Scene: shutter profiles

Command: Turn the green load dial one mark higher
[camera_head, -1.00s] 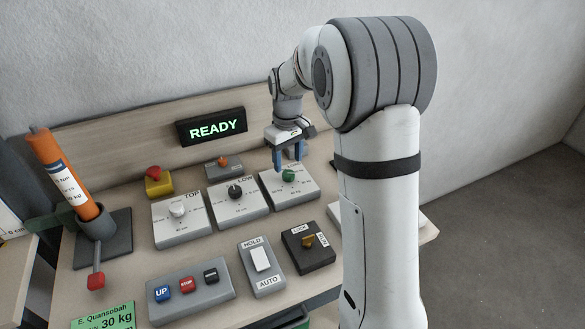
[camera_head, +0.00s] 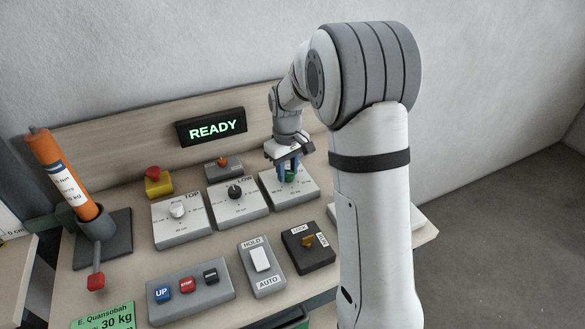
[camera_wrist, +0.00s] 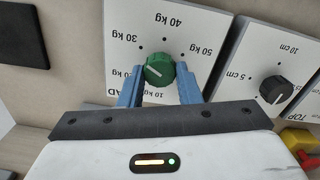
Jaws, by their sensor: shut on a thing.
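The green load dial (camera_wrist: 159,70) sits on a white panel with kg labels, seen upside down in the wrist view. A pale pointer line shows on the left half of its face, on the side of the 20 kg and 30 kg labels; I cannot tell exactly which mark it meets. My gripper (camera_wrist: 158,80) is shut on the dial, with one blue finger on each side. In the head view, the dial (camera_head: 290,178) is partly hidden by my gripper (camera_head: 289,170), which points down at the right-hand panel.
A black dial (camera_head: 235,191) stands on the panel just left, and a white dial (camera_head: 177,210) on the panel beyond. A red emergency button (camera_head: 153,173) is at the back left. A black lock switch (camera_head: 308,243) and a HOLD/AUTO rocker (camera_head: 260,259) lie nearer. The display (camera_head: 212,128) reads READY.

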